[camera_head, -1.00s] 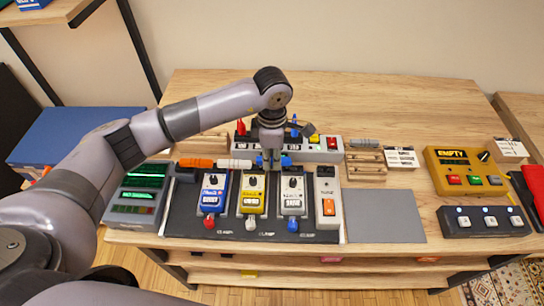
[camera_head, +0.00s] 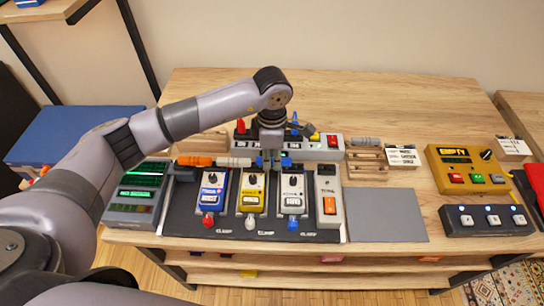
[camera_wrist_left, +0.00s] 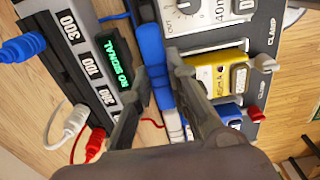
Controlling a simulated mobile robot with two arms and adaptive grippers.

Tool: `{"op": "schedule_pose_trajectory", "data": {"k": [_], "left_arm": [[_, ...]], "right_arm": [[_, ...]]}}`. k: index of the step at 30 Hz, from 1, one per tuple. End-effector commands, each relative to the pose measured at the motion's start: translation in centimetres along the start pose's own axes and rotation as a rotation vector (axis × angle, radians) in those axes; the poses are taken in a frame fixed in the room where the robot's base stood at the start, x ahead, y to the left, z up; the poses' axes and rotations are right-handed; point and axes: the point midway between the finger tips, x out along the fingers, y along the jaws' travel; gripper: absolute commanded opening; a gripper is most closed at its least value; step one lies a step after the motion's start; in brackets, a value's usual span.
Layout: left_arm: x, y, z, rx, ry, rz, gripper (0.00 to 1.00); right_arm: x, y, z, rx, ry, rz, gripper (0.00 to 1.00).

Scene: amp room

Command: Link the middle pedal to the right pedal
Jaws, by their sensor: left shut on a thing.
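The blue pedal (camera_head: 212,193), yellow middle pedal (camera_head: 252,196) and grey right pedal (camera_head: 292,197) stand in a row on a dark board. My left gripper (camera_head: 271,161) points down behind the gap between the yellow and grey pedals. It is shut on a blue link piece (camera_head: 287,162), whose ends show on both sides of the fingers. In the left wrist view the blue link (camera_wrist_left: 152,50) lies between the fingers, beside the yellow pedal (camera_wrist_left: 212,73) and grey pedal (camera_wrist_left: 222,12). I cannot tell whether its ends are plugged in. My right gripper is out of view.
A power strip (camera_head: 326,148) with coloured plugs stands close behind the gripper. An orange-and-white cylindrical tool (camera_head: 200,161) lies behind the blue pedal. A tuner-like pedal (camera_head: 327,195) stands right of the grey one. A grey mat (camera_head: 385,214) is clear.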

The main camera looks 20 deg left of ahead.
Motion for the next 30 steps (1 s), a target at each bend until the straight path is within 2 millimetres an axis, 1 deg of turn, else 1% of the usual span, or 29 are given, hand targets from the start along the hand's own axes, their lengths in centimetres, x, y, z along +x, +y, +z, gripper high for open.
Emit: {"op": "schedule_pose_trajectory", "data": {"k": [10,22,30], "left_arm": [[0.0,0.0,0.0,0.000,0.000,0.000,0.00],[0.6,0.0,0.0,0.000,0.000,0.001,0.00],[0.6,0.0,0.0,0.000,0.000,0.000,0.00]], "right_arm": [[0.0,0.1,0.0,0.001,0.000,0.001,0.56],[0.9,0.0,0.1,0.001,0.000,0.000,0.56],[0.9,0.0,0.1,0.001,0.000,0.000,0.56]]}}
